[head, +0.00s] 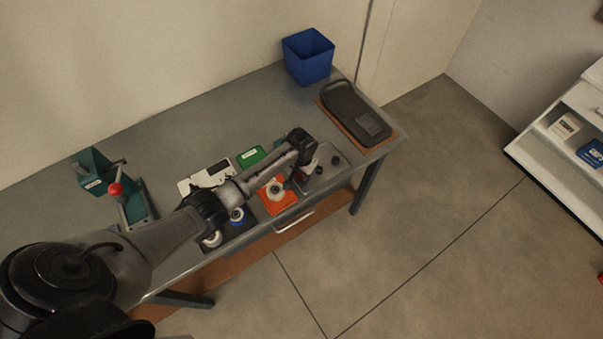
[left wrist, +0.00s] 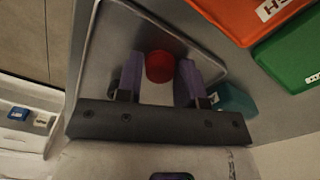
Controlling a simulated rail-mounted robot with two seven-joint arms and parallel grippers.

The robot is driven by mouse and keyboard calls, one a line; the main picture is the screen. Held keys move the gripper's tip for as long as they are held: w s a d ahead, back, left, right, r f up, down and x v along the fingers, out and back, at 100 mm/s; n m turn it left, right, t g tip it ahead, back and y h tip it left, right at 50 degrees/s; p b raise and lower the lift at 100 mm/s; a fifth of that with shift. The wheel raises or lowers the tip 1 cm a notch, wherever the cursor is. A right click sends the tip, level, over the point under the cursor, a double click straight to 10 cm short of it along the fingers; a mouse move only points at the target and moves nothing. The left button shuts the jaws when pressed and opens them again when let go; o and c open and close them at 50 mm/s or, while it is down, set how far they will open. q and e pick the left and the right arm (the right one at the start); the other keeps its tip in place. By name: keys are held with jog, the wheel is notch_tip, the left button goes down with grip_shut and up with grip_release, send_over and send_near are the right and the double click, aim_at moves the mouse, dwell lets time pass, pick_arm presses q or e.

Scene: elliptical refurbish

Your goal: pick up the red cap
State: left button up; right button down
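The red cap (left wrist: 160,67) shows in the left wrist view, on or just above a grey metal tray (left wrist: 112,38). My left gripper (left wrist: 161,78) is over the tray, its two purple-grey fingers apart with the cap between their tips. A narrow gap seems to show on each side of the cap, so I see no clear grip. In the head view my left gripper (head: 303,178) points down at the tray (head: 330,166), and the arm largely hides the cap. My right gripper is in neither view.
An orange mat (head: 272,203) and a green box (head: 251,156) lie left of the tray. A dark device (head: 352,110) and a blue bin (head: 308,57) stand toward the right end of the bench. A green press with a red knob (head: 115,189) stands at the left.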

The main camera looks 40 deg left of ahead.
pick_arm(q)
jog(key=c, duration=0.5)
jog(key=shift+o, duration=0.2)
jog(key=shift+r, duration=0.15)
